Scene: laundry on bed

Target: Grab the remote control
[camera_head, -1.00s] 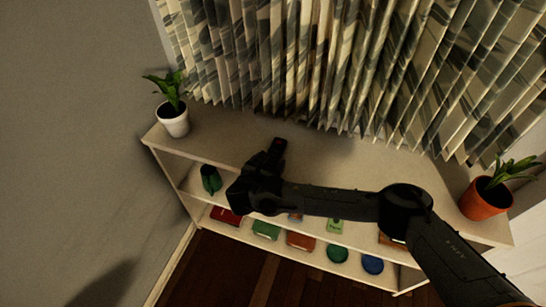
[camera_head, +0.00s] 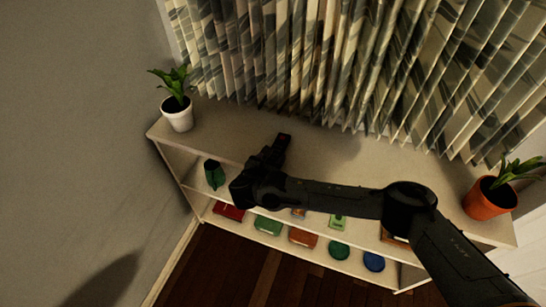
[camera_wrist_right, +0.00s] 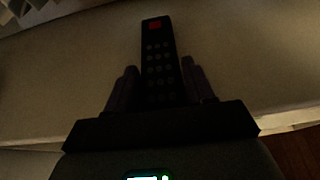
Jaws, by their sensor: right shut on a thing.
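The remote control (camera_wrist_right: 158,55) is dark and long, with rows of buttons and a red patch at its far end. In the right wrist view it lies between the two fingers of my right gripper (camera_wrist_right: 157,88), which is shut on it. In the head view my right gripper (camera_head: 268,160) is over the shelf top, and the remote's dark end with a red patch (camera_head: 284,140) sticks out past the fingers. The remote's near end is hidden by the gripper. I cannot tell whether the remote touches the shelf top. My left gripper is not in view.
The pale shelf unit (camera_head: 230,118) has a white-potted plant (camera_head: 178,113) at its left end and an orange-potted plant (camera_head: 488,199) at its right. Curtains (camera_head: 330,60) hang behind. Lower shelves hold a green item (camera_head: 214,174), books and round things.

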